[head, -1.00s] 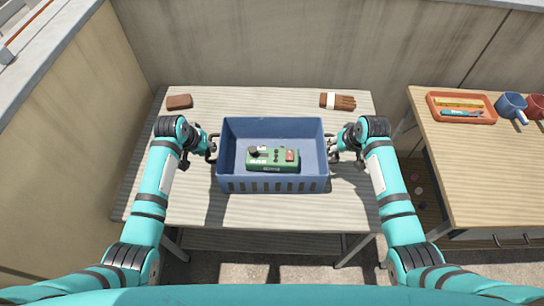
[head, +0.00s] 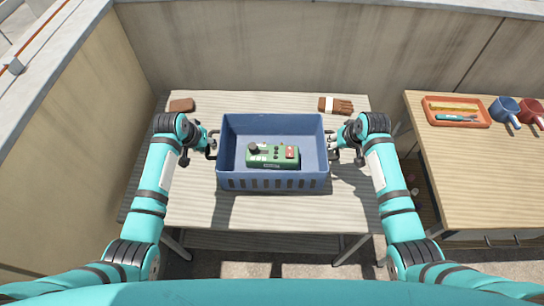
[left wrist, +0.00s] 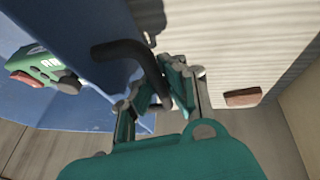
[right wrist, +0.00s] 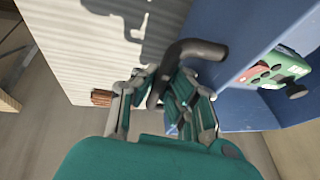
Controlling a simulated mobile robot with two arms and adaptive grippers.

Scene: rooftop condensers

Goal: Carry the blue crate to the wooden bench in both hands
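The blue crate (head: 272,184) hangs level above a slatted grey table, with its shadow falling on the tabletop. A green device with a red button (head: 272,155) lies inside it. My left gripper (head: 211,144) is shut on the crate's left black handle, which shows between the fingers in the left wrist view (left wrist: 150,62). My right gripper (head: 334,145) is shut on the right black handle, seen in the right wrist view (right wrist: 185,52). The wooden bench (head: 480,175) stands to the right, apart from the grey table.
Walls stand behind and left.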

